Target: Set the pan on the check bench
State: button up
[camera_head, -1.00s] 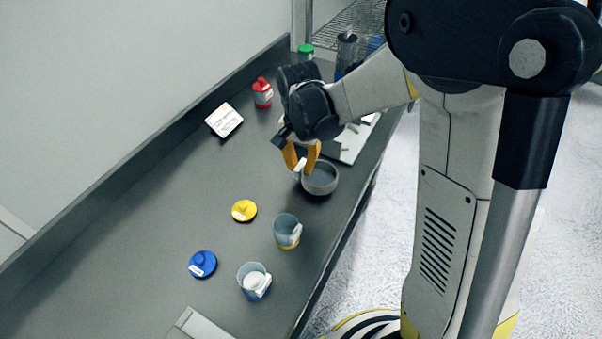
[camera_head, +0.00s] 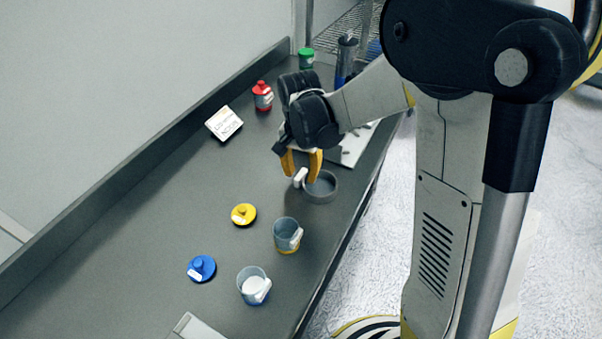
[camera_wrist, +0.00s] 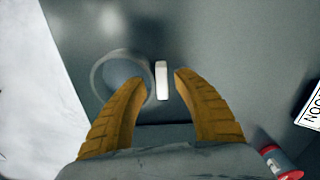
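The pan (camera_head: 321,187) is a small round grey dish with a short white handle (camera_head: 300,177). It sits upright on the dark grey bench (camera_head: 150,220), near its right edge. In the wrist view, the pan (camera_wrist: 120,80) lies left of the handle (camera_wrist: 162,80). My gripper (camera_head: 300,163) is just above the handle, its orange fingers pointing down. In the wrist view, the fingers of my gripper (camera_wrist: 164,80) are apart on either side of the handle with gaps showing. The left finger overlaps the view of the pan's rim.
Nearby stand a grey cup (camera_head: 287,235), another cup with white contents (camera_head: 253,286), a yellow lid (camera_head: 243,214), a blue lid (camera_head: 201,268), a red jar (camera_head: 262,96), a green-topped jar (camera_head: 306,58) and a label card (camera_head: 224,123). The left of the bench is clear.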

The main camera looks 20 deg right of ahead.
notch_tip(320, 180, up, 10)
jog(key=r+p, duration=0.1)
jog(key=p, duration=0.2)
jog(key=s+d+r+n+t, duration=0.1)
jog(key=s+r+n+t, duration=0.2)
jog(key=s, duration=0.5)
jog(key=s+d+r+n+t, duration=0.2)
jog(key=s+r+n+t, duration=0.2)
jog(key=s, duration=0.4)
jog(key=shift+d+r+p, duration=0.15)
jog(key=shift+r+p, duration=0.15)
jog(key=shift+r, duration=0.05)
